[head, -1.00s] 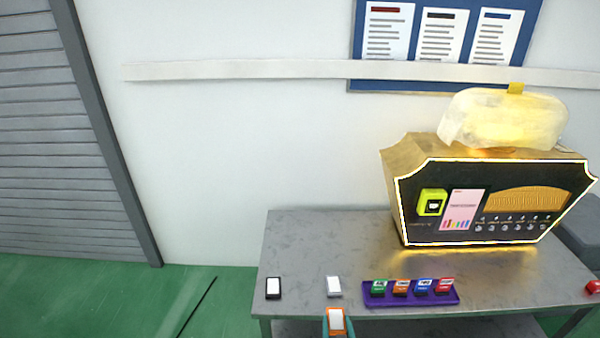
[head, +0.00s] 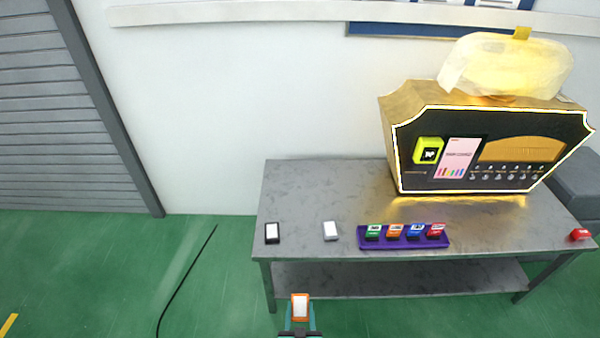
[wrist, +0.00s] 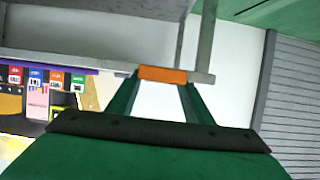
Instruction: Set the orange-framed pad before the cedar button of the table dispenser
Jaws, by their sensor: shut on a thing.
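My gripper (head: 300,320) is shut on the orange-framed pad (head: 300,306), which has a white face. It holds the pad upright over the floor, just in front of the table's front edge and left of its middle. In the wrist view the pad's orange edge (wrist: 163,75) shows between the green fingers (wrist: 160,88). The table dispenser (head: 488,148), gold with a black front and glowing rim, stands at the right rear of the table. A row of small buttons (head: 505,177) runs along its lower right front. Their labels are too small to read, so I cannot tell which is cedar.
The grey table (head: 310,200) carries a black-framed pad (head: 272,233), a pale-framed pad (head: 331,231) and a purple tray (head: 385,243) with several coloured blocks along its front. A red block (head: 580,235) lies at the right end. Table top before the dispenser is clear.

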